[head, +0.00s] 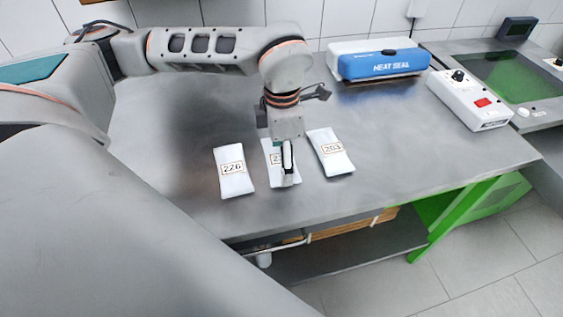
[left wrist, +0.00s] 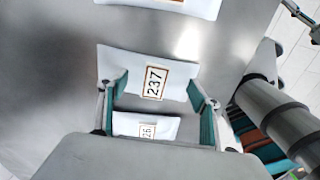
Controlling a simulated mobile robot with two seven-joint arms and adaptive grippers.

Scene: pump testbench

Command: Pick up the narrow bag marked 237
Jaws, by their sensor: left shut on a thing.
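The narrow white bag marked 237 (left wrist: 153,72) shows in the left wrist view, its number in a brown frame. In the head view it is the middle bag of three (head: 272,176), its label partly hidden by my gripper. My left gripper (head: 287,172) points down over this bag. In the left wrist view its teal-padded fingers (left wrist: 157,90) are shut on the bag, one at each side. The bag appears to be at the table surface; any lift is too small to tell. My right gripper is not in view.
A bag marked 226 (head: 233,172) lies left of it and one marked 203 (head: 331,153) right, both close by. A blue and white heat sealer (head: 383,65) and a white switch box (head: 469,102) stand farther back on the grey metal table (head: 400,150). The table's front right is clear.

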